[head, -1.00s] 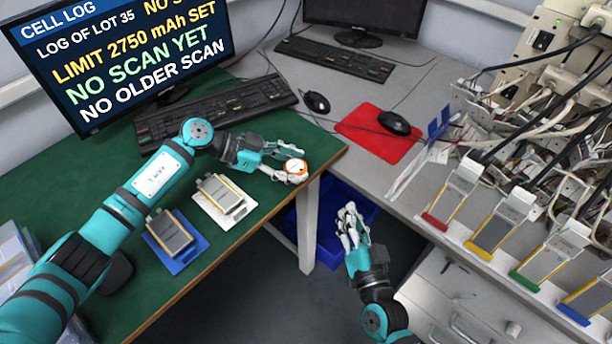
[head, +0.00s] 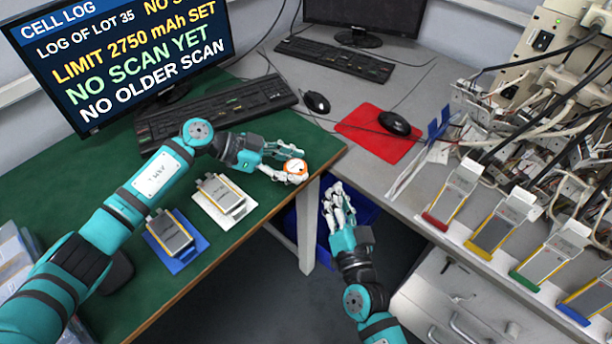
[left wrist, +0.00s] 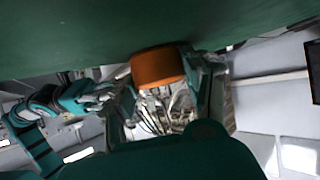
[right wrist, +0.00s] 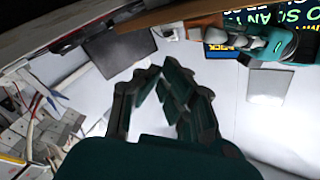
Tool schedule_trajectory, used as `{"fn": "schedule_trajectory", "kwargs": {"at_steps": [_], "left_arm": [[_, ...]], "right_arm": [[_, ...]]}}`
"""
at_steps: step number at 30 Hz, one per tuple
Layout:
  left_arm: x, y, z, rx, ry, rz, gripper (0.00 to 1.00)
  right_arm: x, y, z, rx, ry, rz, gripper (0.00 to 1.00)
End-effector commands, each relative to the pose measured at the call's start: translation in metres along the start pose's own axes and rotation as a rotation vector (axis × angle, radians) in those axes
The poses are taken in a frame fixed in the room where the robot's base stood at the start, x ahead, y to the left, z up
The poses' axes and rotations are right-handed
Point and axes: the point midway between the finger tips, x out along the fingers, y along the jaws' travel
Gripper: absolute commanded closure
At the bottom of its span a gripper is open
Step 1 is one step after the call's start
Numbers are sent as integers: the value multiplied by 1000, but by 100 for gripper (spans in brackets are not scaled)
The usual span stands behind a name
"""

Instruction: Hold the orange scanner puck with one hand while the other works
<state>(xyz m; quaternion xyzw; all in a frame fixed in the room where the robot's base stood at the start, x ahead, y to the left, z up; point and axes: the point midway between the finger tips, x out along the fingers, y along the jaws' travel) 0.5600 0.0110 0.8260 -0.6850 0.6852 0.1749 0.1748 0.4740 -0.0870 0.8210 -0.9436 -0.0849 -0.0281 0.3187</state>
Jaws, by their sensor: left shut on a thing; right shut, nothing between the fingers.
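The orange scanner puck (head: 296,168) with a white top sits at the right end of the green table. My left gripper (head: 293,164) is shut on it; in the left wrist view the orange puck (left wrist: 158,68) shows between the fingers (left wrist: 165,85), close to the green surface. My right gripper (head: 334,200) is shut and empty, in front of the gap between the tables, right of and below the puck. Its shut fingers also show in the right wrist view (right wrist: 165,85). A pouch cell on a white tray (head: 212,210) and one on a blue tray (head: 190,252) lie on the green table.
The monitor (head: 120,50) reads "NO SCAN YET" and "LIMIT 2750 mAh SET". A keyboard (head: 220,112) lies before it. A red mat (head: 365,148) with a mouse is on the grey bench. Several coloured cell holders (head: 485,233) line the bench's right edge, below dense cables.

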Motion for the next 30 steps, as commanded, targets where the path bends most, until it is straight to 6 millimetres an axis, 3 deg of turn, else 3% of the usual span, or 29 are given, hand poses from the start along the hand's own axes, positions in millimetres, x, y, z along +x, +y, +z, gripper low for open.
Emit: {"fn": "schedule_trajectory", "kwargs": {"at_steps": [6, 12, 30], "left_arm": [[0, 0, 0, 0, 0, -1, 68], [0, 0, 0, 0, 0, -1, 68], [0, 0, 0, 0, 0, 0, 68]], "right_arm": [[23, -12, 12, 0, 2, 1, 100], [34, -18, 18, 0, 0, 1, 100], [36, -19, 19, 0, 0, 1, 100]]}}
